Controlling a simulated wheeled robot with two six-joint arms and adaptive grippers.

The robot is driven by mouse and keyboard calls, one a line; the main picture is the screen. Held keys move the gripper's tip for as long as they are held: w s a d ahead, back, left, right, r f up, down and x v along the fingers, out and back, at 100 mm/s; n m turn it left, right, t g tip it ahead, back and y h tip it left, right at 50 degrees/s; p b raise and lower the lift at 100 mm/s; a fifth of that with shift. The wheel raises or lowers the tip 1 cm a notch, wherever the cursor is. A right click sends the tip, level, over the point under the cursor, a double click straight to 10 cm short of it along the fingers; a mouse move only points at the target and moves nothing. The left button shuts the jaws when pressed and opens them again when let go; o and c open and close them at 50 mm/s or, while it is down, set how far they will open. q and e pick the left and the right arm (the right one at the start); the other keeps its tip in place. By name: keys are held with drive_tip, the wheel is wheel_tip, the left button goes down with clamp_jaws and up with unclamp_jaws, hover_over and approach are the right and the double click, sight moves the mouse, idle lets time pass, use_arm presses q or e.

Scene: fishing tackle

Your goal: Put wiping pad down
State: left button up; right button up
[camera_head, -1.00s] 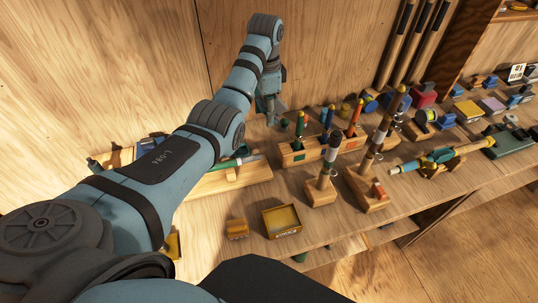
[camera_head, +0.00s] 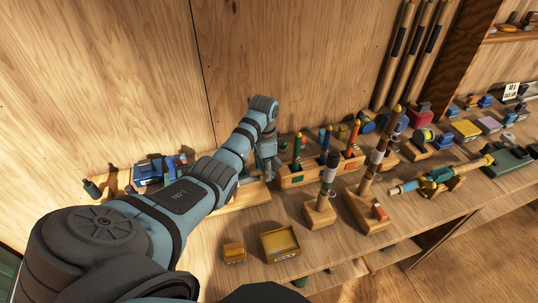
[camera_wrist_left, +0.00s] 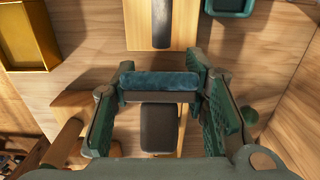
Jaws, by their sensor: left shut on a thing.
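The wiping pad is a dark blue, fuzzy-topped block (camera_wrist_left: 158,81), seen in the left wrist view. My left gripper (camera_wrist_left: 160,95) is shut on it, with one green-lined finger at each end. In the head view my left gripper (camera_head: 267,170) points down close to the bench, by the left end of the wooden float rack (camera_head: 300,180). The pad cannot be made out there. In the wrist view a dark rounded block (camera_wrist_left: 159,128) on a wooden strip shows below the pad; I cannot tell the gap between them. My right gripper is not in view.
A yellow tray (camera_head: 281,243) and a small wooden block (camera_head: 234,252) are at the bench front. Upright rods on wooden stands (camera_head: 319,212) stand to the right. A blue reel-like object (camera_head: 155,170) is behind my arm. A wooden wall rises behind.

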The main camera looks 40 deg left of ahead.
use_arm(q)
wheel_tip(320, 180, down, 4)
drive_tip(key=b, duration=0.3)
drive_tip(key=shift+f, duration=0.35)
drive_tip(key=shift+c, duration=0.6)
drive_tip(key=shift+r, duration=0.3)
drive_tip(key=shift+f, duration=0.1)
drive_tip(key=o, duration=1.4)
drive_tip(key=shift+c, duration=0.2)
